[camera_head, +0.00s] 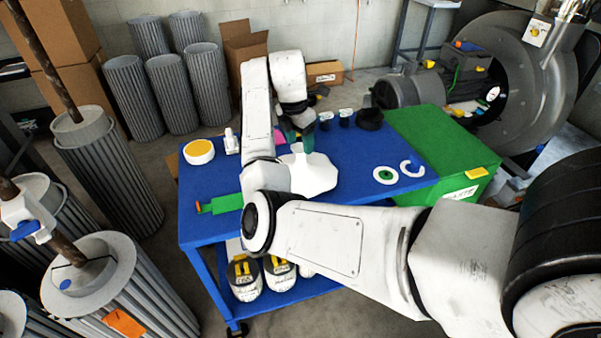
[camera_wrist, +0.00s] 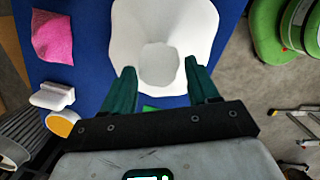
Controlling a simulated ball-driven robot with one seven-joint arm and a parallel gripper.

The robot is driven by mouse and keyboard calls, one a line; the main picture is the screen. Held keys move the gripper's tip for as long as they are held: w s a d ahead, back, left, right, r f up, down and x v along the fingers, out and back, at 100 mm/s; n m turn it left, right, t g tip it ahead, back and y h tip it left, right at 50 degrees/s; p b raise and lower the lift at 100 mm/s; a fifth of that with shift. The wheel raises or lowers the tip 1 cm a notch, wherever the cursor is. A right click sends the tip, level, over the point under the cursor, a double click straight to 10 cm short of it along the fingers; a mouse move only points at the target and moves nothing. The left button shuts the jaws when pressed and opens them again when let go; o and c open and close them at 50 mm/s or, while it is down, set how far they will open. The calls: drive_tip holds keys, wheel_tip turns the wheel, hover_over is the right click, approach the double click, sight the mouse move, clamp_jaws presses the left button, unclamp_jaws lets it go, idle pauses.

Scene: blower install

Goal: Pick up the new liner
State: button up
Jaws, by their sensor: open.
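The new liner appears to be the white, soft-edged piece (camera_head: 314,178) on the blue cart top (camera_head: 345,150). In the wrist view the liner (camera_wrist: 190,22) has a raised, rounded middle with a paler grey round top. My gripper (camera_head: 301,143) is above the liner, pointing down. In the wrist view my gripper (camera_wrist: 162,82) has its two green fingers spread, one on each side of the liner's narrow middle part. Nothing is held. I cannot tell whether the fingertips touch the liner. My arm hides part of the liner in the head view.
A pink cloth (camera_wrist: 53,38), a white block (camera_wrist: 53,96) and a yellow-topped round tub (camera_head: 199,152) lie on the cart. A green-topped box (camera_head: 435,140) stands to its right. Grey pleated filters (camera_head: 110,180) stand at left. The blower housing (camera_head: 540,75) is at back right.

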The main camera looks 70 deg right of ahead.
sight(301, 156)
drive_tip(key=shift+s+d+f+p, duration=0.1)
drive_tip(key=shift+d+f+p, duration=0.05)
drive_tip(key=shift+f, duration=0.95)
drive_tip(key=shift+w+d+f+p, duration=0.1)
drive_tip(key=shift+f+p, duration=0.05)
drive_tip(key=shift+f, duration=0.95)
drive_tip(key=shift+s+d+f+p, duration=0.1)
drive_tip(key=shift+d+f+p, duration=0.05)
drive_tip(key=shift+f, duration=0.95)
drive_tip(key=shift+c, duration=0.2)
clamp_jaws()
